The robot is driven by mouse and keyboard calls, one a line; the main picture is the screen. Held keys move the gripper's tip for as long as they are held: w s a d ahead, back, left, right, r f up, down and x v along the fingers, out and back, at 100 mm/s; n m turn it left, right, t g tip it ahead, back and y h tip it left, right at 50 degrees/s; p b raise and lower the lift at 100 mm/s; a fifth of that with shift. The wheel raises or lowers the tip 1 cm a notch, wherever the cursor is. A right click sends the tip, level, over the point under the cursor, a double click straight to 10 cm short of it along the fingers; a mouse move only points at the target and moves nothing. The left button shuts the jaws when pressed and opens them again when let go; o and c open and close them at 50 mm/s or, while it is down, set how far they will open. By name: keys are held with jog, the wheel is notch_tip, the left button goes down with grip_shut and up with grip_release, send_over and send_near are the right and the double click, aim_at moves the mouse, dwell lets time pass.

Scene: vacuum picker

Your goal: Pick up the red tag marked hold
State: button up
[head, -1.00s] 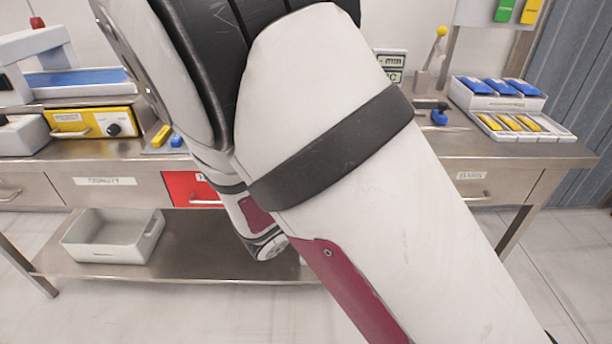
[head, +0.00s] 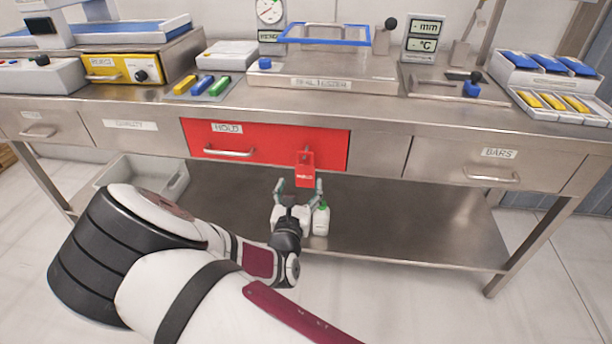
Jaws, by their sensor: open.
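A small red tag (head: 305,174) with white lettering hangs from a red fitting on the right part of the red drawer front marked HOLD (head: 265,143). It hangs in front of the drawer's lower edge, right of the drawer's handle. My gripper (head: 299,185) is just below the tag, pointing up and away. Its fingers are open, one to each side of the tag's lower end. I cannot tell whether either finger touches the tag.
A steel bench (head: 385,115) carries a blue-rimmed tray (head: 325,38), a yellow unit (head: 122,70) and bar racks. Below, the shelf (head: 400,225) bears a white bottle with a green cap (head: 321,220) right beside my gripper, and a grey bin (head: 170,178) at left.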

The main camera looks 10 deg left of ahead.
aim_at(305, 168)
jog(key=w+b, duration=0.1)
jog(key=w, duration=0.3)
jog(key=w+b, duration=0.1)
jog(key=w, duration=0.3)
jog(key=shift+w+d+r, duration=0.15)
jog(key=shift+d+r, duration=0.05)
jog(key=shift+c, duration=0.2)
jog(key=c, duration=1.1)
